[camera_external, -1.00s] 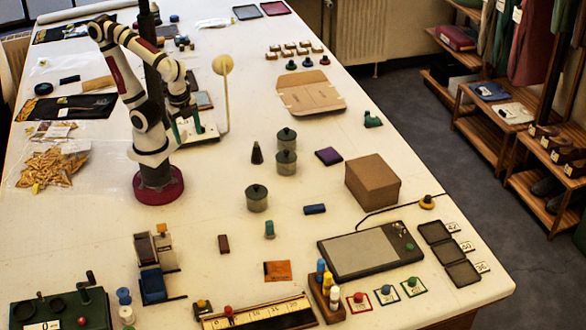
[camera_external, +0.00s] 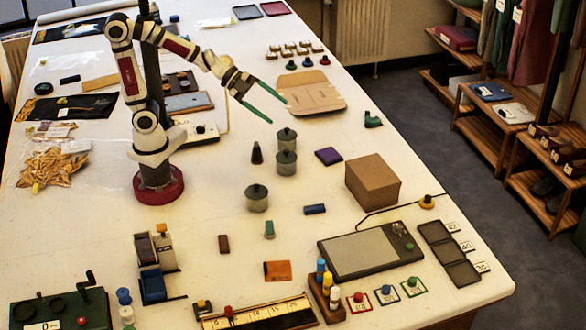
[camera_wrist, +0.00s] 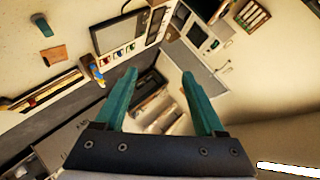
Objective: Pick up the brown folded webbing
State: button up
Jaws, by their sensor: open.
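A small brown block-like piece, which looks like the brown folded webbing (camera_external: 224,244), lies flat on the table in the near middle of the external view. My gripper (camera_external: 277,111) is held in the air well beyond it, up and to the right in the picture, near the flat cardboard. Its two green fingers are apart with nothing between them. In the wrist view my gripper (camera_wrist: 159,74) is also open and empty. I cannot make out the brown webbing in the wrist view.
Near the webbing are a green piece (camera_external: 269,229), an orange patch (camera_external: 277,271), a blue piece (camera_external: 314,209) and a lidded tin (camera_external: 257,199). A cardboard box (camera_external: 372,183) stands right. The table just left of the webbing is clear.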

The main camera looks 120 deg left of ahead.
jog(key=s+d+f+m+g+h, duration=0.1)
jog(key=s+d+f+g+h, duration=0.35)
jog(key=s+d+h, duration=0.7)
send_near(223, 240)
jog(key=shift+g+y, duration=0.25)
jog(key=shift+g, duration=0.2)
jog(key=x, duration=0.8)
jog(key=shift+w+d+r, duration=0.15)
jog(key=shift+w+r, duration=0.15)
grip_shut()
